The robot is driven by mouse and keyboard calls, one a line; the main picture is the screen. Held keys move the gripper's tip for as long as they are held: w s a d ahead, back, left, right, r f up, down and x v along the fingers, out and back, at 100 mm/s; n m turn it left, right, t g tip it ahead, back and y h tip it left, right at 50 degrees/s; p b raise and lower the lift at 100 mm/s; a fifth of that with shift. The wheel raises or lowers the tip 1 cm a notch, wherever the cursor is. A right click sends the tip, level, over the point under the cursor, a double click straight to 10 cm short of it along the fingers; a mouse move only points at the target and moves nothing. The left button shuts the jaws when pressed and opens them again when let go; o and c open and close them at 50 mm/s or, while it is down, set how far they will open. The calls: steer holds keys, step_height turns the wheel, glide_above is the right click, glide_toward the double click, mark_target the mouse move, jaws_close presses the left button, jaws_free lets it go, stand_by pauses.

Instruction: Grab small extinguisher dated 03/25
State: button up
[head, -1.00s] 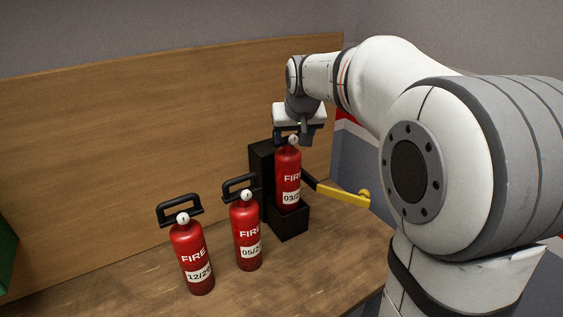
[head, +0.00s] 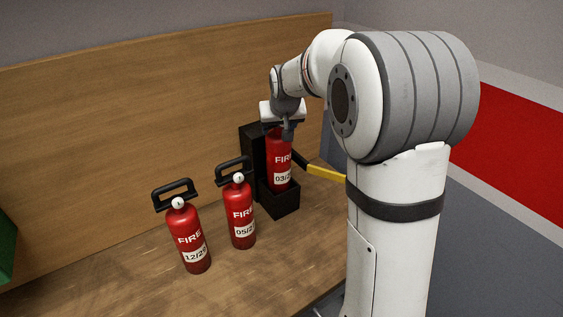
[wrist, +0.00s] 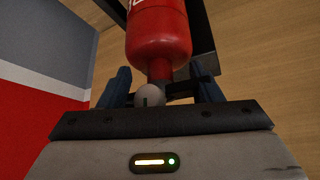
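The red extinguisher labelled 03/2-, its last digit unclear (head: 279,160), stands upright in a black holder (head: 281,203) on the wooden bench. My gripper (head: 283,133) is over its top from above and hides its handle and valve. In the wrist view, the same extinguisher (wrist: 158,38) shows its neck, round gauge and black handle between my two fingers (wrist: 160,90). The fingers are spread wide, with gaps seen on both sides of the neck. A yellow-ended strap or lever (head: 326,171) on the holder sticks out to the right.
Two similar red extinguishers stand to the left, one labelled 05/2- (head: 239,212) and one 12/2- (head: 189,238), both with raised black handles. A wooden back panel (head: 120,110) rises behind them. The bench front (head: 240,285) is clear.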

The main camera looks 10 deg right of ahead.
jaws_close()
stand_by(0.4)
steer(key=shift+w+r, duration=0.2)
stand_by(0.3)
